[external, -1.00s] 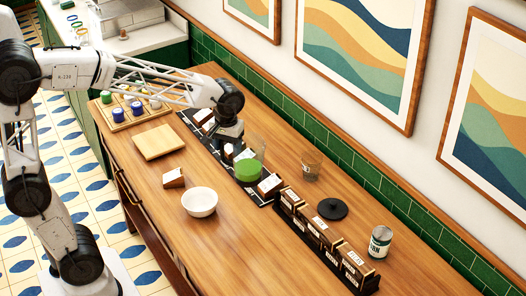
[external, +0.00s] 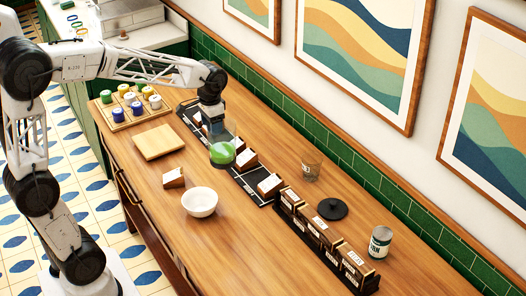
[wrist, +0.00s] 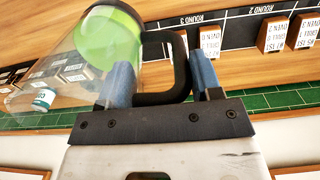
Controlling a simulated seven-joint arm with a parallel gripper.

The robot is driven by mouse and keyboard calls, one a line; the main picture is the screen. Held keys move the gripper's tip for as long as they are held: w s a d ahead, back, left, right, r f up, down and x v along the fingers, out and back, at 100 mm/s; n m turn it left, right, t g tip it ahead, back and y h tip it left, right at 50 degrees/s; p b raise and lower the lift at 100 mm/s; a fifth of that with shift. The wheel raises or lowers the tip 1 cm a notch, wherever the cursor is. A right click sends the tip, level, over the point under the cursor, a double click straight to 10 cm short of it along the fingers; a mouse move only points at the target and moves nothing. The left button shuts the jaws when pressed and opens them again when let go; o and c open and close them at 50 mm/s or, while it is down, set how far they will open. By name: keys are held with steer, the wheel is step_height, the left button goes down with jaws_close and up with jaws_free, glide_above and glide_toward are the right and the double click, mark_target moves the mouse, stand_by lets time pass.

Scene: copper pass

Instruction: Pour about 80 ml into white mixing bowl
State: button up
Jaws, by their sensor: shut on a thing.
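My gripper (external: 212,122) is shut on the black handle (wrist: 160,95) of a clear jug (external: 222,141), with one blue finger on each side of the handle in the wrist view. Bright green liquid (external: 222,155) lies in the jug; the wrist view also shows it (wrist: 108,30). The jug looks roughly upright in the external view, over or near the black strip; I cannot tell its exact height. The white mixing bowl (external: 199,204) stands on the counter in front of the jug, apart from it, and looks empty. The bowl does not show in the wrist view.
A small wooden block (external: 173,178) lies left of the bowl, near a cutting board (external: 158,142). A black strip (external: 249,186) with several labelled blocks runs behind. A small glass (external: 311,167), a black disc (external: 332,209) and a can (external: 380,242) stand right.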

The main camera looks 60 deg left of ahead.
steer(key=shift+s+a+m, duration=0.55)
steer(key=shift+a+m, duration=2.15)
steer(key=shift+a, duration=2.55)
step_height(320, 180, down, 14)
steer(key=shift+r, duration=0.2)
steer(key=shift+d, duration=0.15)
steer(key=s+d+r+t+y, duration=0.4)
steer(key=d+y, duration=0.4)
steer(key=y, duration=0.2)
steer(key=shift+s+d+r+t+y, duration=0.2)
steer(key=shift+d+r+t+y, duration=0.15)
steer(key=shift+t, duration=0.35)
steer(key=shift+s+d+y, duration=0.2)
steer(key=shift+d+y, duration=0.05)
steer(key=shift+d, duration=0.1)
steer(key=shift+s+d+r+t+y, duration=0.3)
steer(key=shift+d+r+t+y, duration=0.35)
steer(key=shift+y, duration=0.15)
